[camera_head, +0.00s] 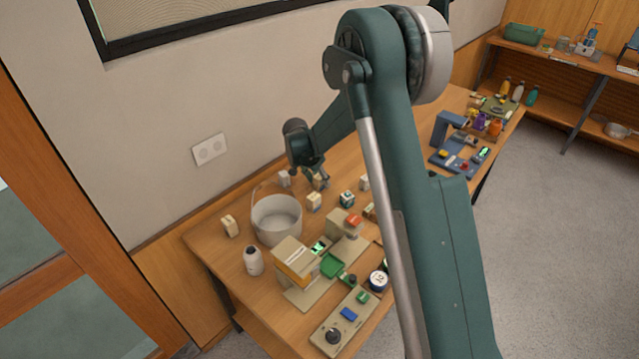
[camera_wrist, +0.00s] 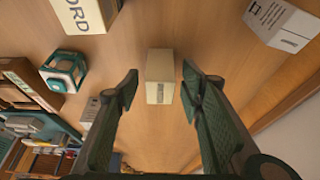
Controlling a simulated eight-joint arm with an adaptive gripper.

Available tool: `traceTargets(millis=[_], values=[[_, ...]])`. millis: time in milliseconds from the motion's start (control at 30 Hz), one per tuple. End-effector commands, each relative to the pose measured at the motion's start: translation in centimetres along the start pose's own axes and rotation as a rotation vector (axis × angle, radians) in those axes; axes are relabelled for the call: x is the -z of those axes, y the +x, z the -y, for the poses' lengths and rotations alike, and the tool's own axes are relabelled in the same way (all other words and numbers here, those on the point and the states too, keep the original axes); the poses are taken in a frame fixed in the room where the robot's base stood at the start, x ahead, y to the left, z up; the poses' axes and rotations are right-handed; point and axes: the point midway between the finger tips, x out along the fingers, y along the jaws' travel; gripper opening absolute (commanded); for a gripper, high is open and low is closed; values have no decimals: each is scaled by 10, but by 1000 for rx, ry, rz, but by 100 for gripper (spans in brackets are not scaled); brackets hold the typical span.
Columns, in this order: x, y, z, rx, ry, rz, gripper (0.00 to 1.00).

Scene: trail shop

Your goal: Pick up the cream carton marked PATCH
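A small cream carton (camera_wrist: 160,68) lies between my open fingers in the wrist view, with bare table visible on both sides of it. It carries small dark print that I cannot read for certain. In the head view a cream carton (camera_head: 321,183) shows partly hidden under my gripper (camera_head: 313,177). My gripper (camera_wrist: 159,84) is open and points down at the table, with neither finger touching the carton. Another cream carton (camera_wrist: 84,13), with lettering ending in "ORD", stands apart at the top left of the wrist view.
A white printed carton (camera_wrist: 285,22) is at the top right of the wrist view. A teal and white cube (camera_wrist: 63,72) is at the left. Several devices crowd the front table.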

Motion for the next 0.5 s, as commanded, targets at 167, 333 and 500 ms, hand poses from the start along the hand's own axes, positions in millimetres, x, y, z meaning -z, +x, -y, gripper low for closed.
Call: traceTargets(millis=[167, 333, 500], values=[[0, 0, 0, 0, 0, 0, 38], [0, 0, 0, 0, 0, 0, 38], [0, 0, 0, 0, 0, 0, 36]])
